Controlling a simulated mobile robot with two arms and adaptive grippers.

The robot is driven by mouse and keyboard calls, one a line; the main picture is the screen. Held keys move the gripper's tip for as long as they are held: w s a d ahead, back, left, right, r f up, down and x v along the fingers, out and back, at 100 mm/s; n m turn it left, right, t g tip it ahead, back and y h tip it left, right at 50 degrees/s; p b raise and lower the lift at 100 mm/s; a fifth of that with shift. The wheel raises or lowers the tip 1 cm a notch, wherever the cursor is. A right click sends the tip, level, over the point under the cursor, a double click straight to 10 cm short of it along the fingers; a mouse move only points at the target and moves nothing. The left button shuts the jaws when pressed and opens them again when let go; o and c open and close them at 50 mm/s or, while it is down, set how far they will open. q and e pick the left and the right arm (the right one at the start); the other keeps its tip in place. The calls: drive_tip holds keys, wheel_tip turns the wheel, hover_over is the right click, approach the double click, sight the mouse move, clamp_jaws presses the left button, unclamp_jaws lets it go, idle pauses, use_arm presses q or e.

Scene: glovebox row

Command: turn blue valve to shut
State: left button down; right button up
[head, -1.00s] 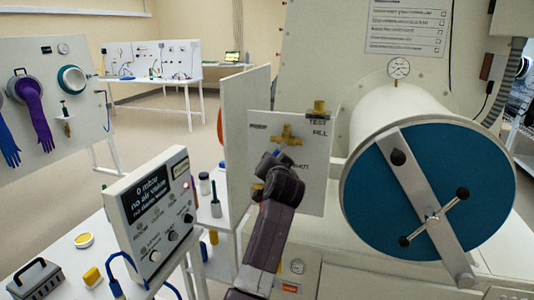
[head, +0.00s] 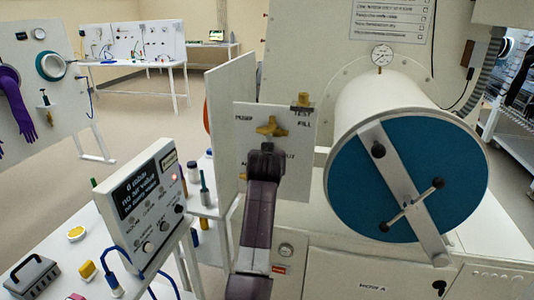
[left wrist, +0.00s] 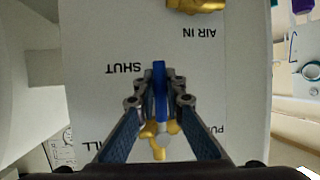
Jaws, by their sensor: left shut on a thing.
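The blue valve (left wrist: 159,90) shows in the left wrist view as a narrow blue lever on a brass body (left wrist: 160,148). My left gripper (left wrist: 160,84) is shut on the lever, with one finger on each side. The lever lies nearly straight up and down in that view, to the right of the upside-down SHUT label (left wrist: 126,68). In the head view my left gripper (head: 266,152) is at the white valve panel (head: 297,128), just below a brass fitting (head: 271,126), and hides the blue lever. My right gripper is not in view.
A large cylinder with a teal door (head: 350,205) and crossbar stands close on the right. A control box (head: 150,205) stands at the left on a white table with a grey carrier (head: 32,275). A white upright board (head: 232,110) is beside the valve panel.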

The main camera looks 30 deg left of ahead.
use_arm(q)
drive_tip(key=shift+f, duration=0.1)
idle(0.3)
drive_tip(key=c, duration=2)
unclamp_jaws()
drive_tip(key=shift+v, duration=3.8)
